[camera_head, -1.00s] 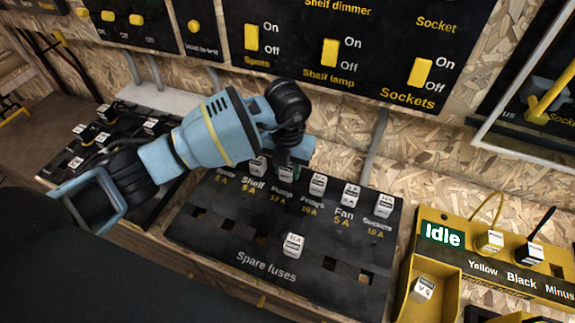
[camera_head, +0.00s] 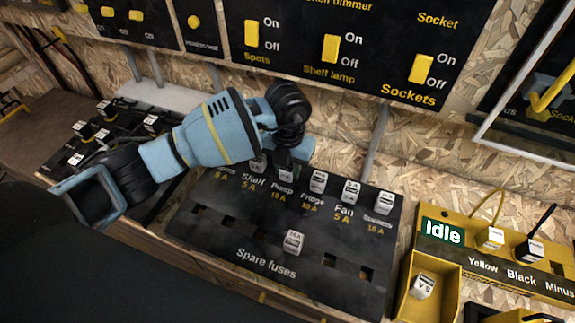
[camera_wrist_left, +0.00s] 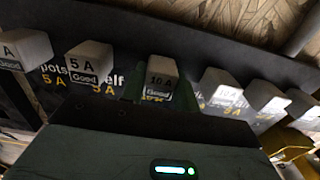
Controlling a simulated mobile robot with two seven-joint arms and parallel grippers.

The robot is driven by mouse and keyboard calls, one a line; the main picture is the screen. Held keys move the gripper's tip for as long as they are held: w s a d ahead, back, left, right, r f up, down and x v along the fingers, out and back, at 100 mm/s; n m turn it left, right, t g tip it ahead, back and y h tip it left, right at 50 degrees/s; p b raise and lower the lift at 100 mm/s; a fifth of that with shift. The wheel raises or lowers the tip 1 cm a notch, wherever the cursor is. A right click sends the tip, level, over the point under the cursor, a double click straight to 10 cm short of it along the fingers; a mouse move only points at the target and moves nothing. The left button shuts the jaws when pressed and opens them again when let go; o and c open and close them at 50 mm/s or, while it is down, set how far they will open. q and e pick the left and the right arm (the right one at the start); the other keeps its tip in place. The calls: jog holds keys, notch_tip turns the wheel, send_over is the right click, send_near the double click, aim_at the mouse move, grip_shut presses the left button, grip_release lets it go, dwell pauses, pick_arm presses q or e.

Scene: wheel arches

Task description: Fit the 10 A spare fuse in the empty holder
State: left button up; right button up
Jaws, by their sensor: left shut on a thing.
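My left gripper (camera_head: 287,168) is over the Pump 10 A position in the upper row of the black fuse panel (camera_head: 225,225). It is shut on a white fuse marked 10 A (camera_wrist_left: 162,76), with a green finger on each side in the left wrist view. The fuse stands in line with its neighbours; its lower end is hidden, so I cannot tell how deep it sits. The Shelf fuse (camera_head: 257,163) is just left of the gripper, and the Fridge fuse (camera_head: 318,181) is just right. My right gripper is not in view.
The spare row holds one white fuse (camera_head: 293,242) among empty slots. A yellow tray (camera_head: 405,305) at right holds a loose fuse (camera_head: 423,285). A tester (camera_head: 490,260) reads Idle. The switch panel (camera_head: 300,45) is above, and another fuse panel (camera_head: 70,155) lies left.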

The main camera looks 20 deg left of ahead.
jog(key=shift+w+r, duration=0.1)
pick_arm(q)
jog(key=o, duration=1.5)
jog(key=shift+o, duration=0.2)
jog(key=shift+r, duration=0.1)
jog(key=shift+r+p, duration=0.95)
jog(key=shift+r, duration=0.5)
jog(key=shift+r+p, duration=1.65)
jog(key=shift+r, duration=1.4)
jog(key=shift+f, duration=0.1)
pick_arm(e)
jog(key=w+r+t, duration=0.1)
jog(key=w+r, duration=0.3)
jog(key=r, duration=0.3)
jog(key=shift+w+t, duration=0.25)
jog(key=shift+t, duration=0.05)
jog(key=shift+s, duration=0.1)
